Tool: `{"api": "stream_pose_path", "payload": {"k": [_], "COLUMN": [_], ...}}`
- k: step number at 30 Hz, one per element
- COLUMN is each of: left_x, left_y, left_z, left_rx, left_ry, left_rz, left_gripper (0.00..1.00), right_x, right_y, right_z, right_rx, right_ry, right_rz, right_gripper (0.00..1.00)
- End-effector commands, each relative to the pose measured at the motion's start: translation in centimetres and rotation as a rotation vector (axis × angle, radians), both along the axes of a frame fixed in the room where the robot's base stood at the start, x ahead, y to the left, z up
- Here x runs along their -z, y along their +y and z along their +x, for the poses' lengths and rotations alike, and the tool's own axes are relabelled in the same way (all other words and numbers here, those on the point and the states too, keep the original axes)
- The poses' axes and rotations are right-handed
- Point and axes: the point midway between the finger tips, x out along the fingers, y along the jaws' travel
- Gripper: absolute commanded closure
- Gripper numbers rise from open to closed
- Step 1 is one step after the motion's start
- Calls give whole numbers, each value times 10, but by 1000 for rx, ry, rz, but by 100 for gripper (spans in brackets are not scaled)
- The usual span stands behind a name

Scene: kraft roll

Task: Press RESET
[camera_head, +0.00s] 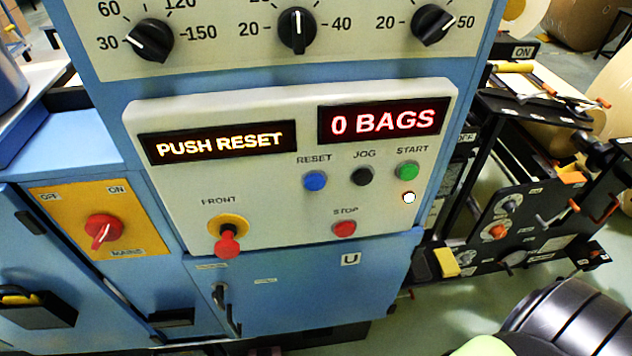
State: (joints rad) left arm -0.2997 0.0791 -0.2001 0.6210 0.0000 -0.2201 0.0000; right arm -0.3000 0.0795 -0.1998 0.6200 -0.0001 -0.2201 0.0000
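The RESET button (316,181) is a round blue button on the pale control panel (280,225), under the printed word RESET. It stands at the left of a row with the black JOG button (361,176) and the green START button (406,171). The red STOP button (344,229) is below them. The left display (219,143) reads PUSH RESET and the right display (382,122) reads 0 BAGS. Nothing covers the RESET button. Neither of my grippers is in view; a dark rounded part at the bottom right seems to be my arm.
A red FRONT mushroom knob (227,244) on a yellow ring sticks out at the panel's lower left. A red rotary mains switch (103,231) is further left. Black dials (297,30) are above. Dark machinery with levers (520,220) stands at the right. Space before the buttons is clear.

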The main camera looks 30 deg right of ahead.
Motion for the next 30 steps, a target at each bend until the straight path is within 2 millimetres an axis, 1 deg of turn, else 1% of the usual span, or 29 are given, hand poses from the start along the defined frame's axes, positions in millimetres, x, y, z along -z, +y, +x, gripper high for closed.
{"api": "stream_pose_path", "payload": {"k": [4,5,6,7,8,30], "left_x": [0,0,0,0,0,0], "left_y": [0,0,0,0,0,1], "left_z": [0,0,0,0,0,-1], "left_rx": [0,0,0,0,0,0], "left_ry": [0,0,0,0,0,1], "left_rz": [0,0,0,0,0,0], "left_gripper": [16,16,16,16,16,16], "right_x": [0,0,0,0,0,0], "right_y": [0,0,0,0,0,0], "right_z": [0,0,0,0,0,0], "right_rx": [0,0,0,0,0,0], "right_ry": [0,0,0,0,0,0], "right_rz": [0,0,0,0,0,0], "right_gripper": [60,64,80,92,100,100]}}
